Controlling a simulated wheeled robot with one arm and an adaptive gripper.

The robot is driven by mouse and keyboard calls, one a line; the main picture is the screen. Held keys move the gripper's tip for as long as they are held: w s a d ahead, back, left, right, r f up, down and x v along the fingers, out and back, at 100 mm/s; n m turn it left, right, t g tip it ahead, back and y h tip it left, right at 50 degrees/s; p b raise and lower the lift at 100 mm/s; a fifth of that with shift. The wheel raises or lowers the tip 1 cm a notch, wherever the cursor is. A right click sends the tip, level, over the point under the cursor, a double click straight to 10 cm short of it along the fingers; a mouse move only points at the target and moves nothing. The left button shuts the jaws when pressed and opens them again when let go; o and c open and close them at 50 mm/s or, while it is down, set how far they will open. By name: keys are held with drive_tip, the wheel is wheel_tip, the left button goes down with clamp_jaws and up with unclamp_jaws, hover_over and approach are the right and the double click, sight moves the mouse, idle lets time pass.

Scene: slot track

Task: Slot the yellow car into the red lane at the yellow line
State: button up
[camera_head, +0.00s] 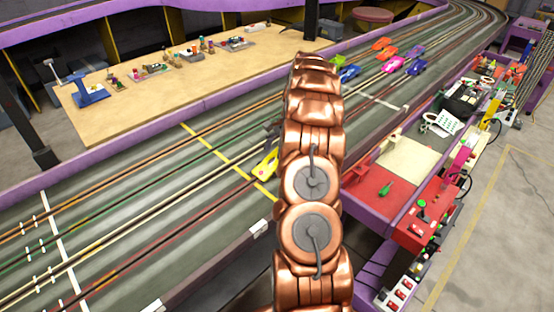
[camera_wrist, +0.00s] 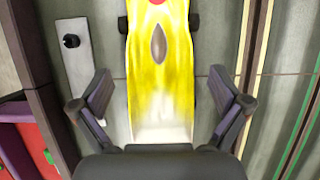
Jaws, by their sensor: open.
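The yellow car (camera_head: 265,166) is on the near side of the track, just right of the yellow line (camera_head: 225,159), partly hidden behind my arm. In the wrist view the car (camera_wrist: 160,85) runs lengthwise between my fingers, with its pale end near the palm and its far end cut off. My gripper (camera_wrist: 161,92) is open, with a gap on each side of the car. The red lane (camera_head: 205,231) is the nearest lane in the head view. The car covers the track under it, so I cannot tell whether it sits in the slot.
Several other cars (camera_head: 393,64) stand farther up the track. A cream lane stripe (camera_wrist: 259,45) and a green one run right of the car in the wrist view. A white plate with a black knob (camera_wrist: 71,41) lies left. A cluttered red bench (camera_head: 383,190) stands right of my arm.

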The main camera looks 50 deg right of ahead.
drive_tip(key=v, duration=0.9)
drive_tip(key=shift+r, duration=0.4)
idle(0.4)
wheel_tip(320, 180, up, 4)
drive_tip(key=n, duration=0.2)
hover_over(267, 162)
drive_tip(key=s+a+r+n+g+p, duration=0.1)
drive_tip(key=s+a+r+n, duration=0.15)
drive_tip(key=a, duration=0.45)
drive_tip(key=s+a+r+n+h, duration=0.1)
drive_tip(key=a+r+n, duration=0.15)
drive_tip(key=a, duration=0.45)
drive_tip(key=s+a+r+n+g+p, duration=0.1)
drive_tip(key=s+a+r+n, duration=0.1)
drive_tip(key=a+r, duration=0.35)
drive_tip(key=s+a+n+h+p, duration=0.15)
drive_tip(key=s+a+n, duration=0.35)
drive_tip(key=s+a, duration=0.75)
drive_tip(key=s+a+f+n+h, duration=0.1)
drive_tip(key=s+f+n, duration=0.1)
drive_tip(key=s, duration=0.5)
drive_tip(key=s+a+f+n+h, duration=0.1)
drive_tip(key=s+f+n, duration=0.1)
drive_tip(key=s, duration=0.5)
drive_tip(key=shift+f, duration=0.4)
